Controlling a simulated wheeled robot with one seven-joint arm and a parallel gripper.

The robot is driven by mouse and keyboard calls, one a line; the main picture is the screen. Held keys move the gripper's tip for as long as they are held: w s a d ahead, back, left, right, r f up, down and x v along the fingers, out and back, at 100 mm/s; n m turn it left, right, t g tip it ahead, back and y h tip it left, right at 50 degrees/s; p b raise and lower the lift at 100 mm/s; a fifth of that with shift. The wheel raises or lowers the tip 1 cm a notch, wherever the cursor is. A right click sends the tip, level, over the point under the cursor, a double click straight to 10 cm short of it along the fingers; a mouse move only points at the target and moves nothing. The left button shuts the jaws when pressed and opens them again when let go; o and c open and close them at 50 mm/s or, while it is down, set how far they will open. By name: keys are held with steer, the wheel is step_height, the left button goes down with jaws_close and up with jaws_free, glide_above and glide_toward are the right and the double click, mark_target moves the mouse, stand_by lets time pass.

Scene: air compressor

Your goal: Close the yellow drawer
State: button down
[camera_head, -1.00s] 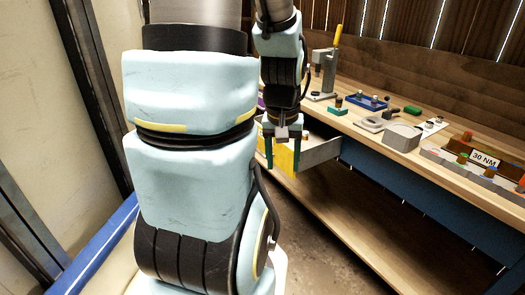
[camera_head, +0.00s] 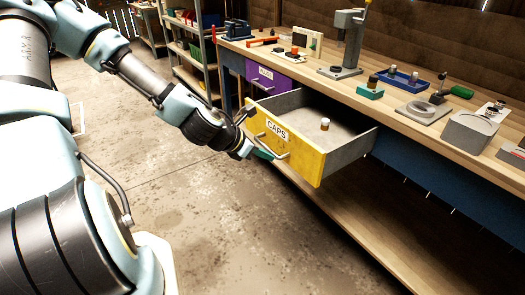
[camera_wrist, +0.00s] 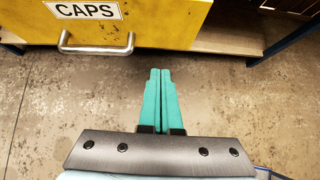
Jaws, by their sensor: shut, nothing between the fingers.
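The yellow drawer (camera_head: 308,159), labelled CAPS, is pulled out from under the workbench, with its grey inside showing. A small cap-like piece (camera_head: 325,125) stands inside it. A metal bar handle (camera_head: 275,144) is on its front. In the wrist view, the yellow front (camera_wrist: 160,25) and its handle (camera_wrist: 97,49) are at the top left. My gripper (camera_head: 264,154) is at the left part of the drawer front in the head view. In the wrist view, my gripper's teal fingers (camera_wrist: 160,72) are together and empty, below and right of the handle. I cannot tell whether they touch the drawer.
A purple drawer (camera_head: 262,78) sits shut left of the yellow one. The wooden workbench (camera_head: 405,120) holds a drill-press-like stand (camera_head: 349,45), a blue tray (camera_head: 400,80) and grey blocks. A lower wooden shelf (camera_head: 345,220) runs underneath. The concrete floor in front is open.

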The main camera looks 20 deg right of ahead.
steer(key=p, duration=0.2)
glide_toward(300, 161)
step_height(300, 161, down, 3)
steer(key=shift+w+d+f+p, duration=0.15)
steer(key=shift+d+p, duration=0.15)
steer(key=shift+d, duration=0.4)
steer(key=shift+w+d+f+p, duration=0.15)
steer(key=shift+d+p, duration=0.2)
steer(key=shift+d, duration=0.35)
steer(key=shift+d+f+p, duration=0.15)
steer(key=shift+d+p, duration=0.15)
steer(key=shift+d, duration=0.45)
